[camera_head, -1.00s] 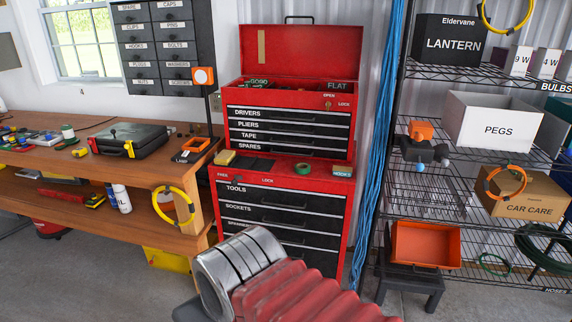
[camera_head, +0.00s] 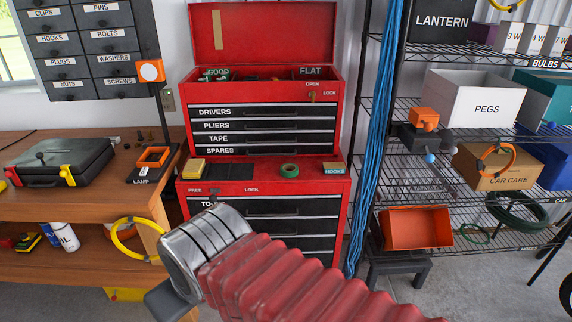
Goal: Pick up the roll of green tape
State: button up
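The roll of green tape (camera_head: 289,174) lies flat on the red top of the lower tool cabinet (camera_head: 240,182), in front of the drawers of the upper red tool chest (camera_head: 335,115). It stands apart from the small HOOKS box to its right and the dark mat to its left. My arm, with red bellows and a silver joint, crosses the lower part of the view in front of the cabinet. My gripper's fingers do not show, so I cannot see what they hold.
A yellow block (camera_head: 191,170) and a HOOKS box (camera_head: 334,168) sit on the same ledge. The wooden workbench (camera_head: 90,200) with a black case (camera_head: 62,158) is at left. Blue cables (camera_head: 378,130) and a wire shelf (camera_head: 460,77) stand at right. Grey floor is open at lower right.

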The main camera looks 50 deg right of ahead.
aim_at(287, 174)
jog(key=z, duration=0.45)
jog(key=i, duration=1.2)
jog(key=z, duration=0.6)
